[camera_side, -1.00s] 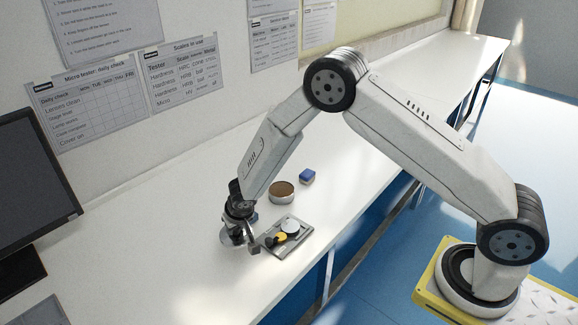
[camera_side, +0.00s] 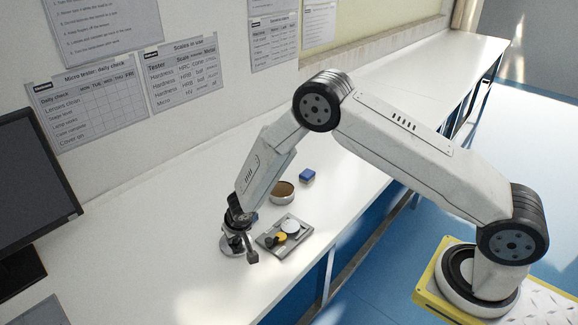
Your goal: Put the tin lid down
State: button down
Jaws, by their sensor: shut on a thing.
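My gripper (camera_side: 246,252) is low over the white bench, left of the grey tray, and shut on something. A round silver-grey shape (camera_side: 232,246) at the gripper looks like the tin lid, mostly hidden by the dark wrist and fingers. I cannot tell whether it touches the bench. The open round tin (camera_side: 283,198), brown inside, stands behind and to the right of the gripper, without a lid on it.
The grey tray (camera_side: 270,241) holds a white disc (camera_side: 290,226), a yellow piece (camera_side: 281,237) and a small dark piece (camera_side: 271,243). A blue block (camera_side: 307,176) lies beyond the tin. A monitor (camera_side: 35,170) stands at left. The bench front left is clear.

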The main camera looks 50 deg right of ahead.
jog(key=shift+f, duration=0.1)
jog(key=shift+c, duration=2.1)
grip_release()
jog(key=v, duration=1.2)
jog(key=shift+s, duration=0.1)
